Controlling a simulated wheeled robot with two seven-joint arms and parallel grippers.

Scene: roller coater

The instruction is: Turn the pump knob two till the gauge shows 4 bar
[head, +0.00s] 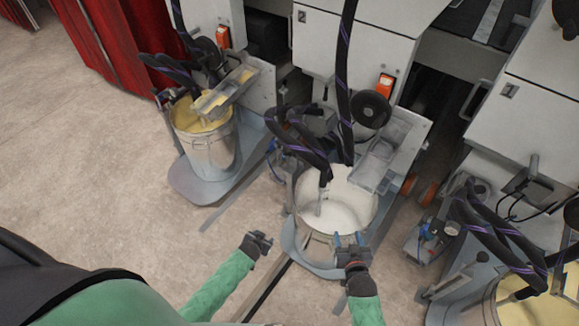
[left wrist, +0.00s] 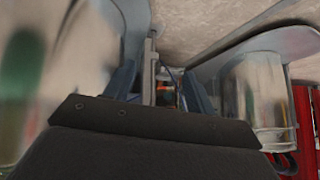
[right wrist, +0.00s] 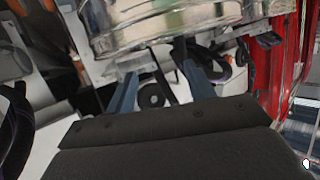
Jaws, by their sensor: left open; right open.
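A small pump unit (head: 436,232) with blue and red parts stands right of the middle bucket in the head view. Another small bluish fitting (head: 274,160) shows left of that bucket, partly hidden by hoses. I cannot make out a gauge reading or tell which part is knob two. My left gripper (head: 260,240) is open and empty, in front of and left of the middle bucket. In the left wrist view (left wrist: 160,82), a small dark and orange thing (left wrist: 166,92) shows beyond its fingers. My right gripper (head: 350,240) is open at the middle bucket's near side; its fingers show in the right wrist view (right wrist: 160,82).
The middle metal bucket (head: 318,242) holds white liquid; the left bucket (head: 212,153) and right bucket (head: 488,308) hold yellow. Dark hoses (head: 345,80) hang into the middle one. White machine cabinets (head: 358,42) stand behind. Open floor (head: 90,180) lies at left, with a red curtain (head: 118,45) beyond.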

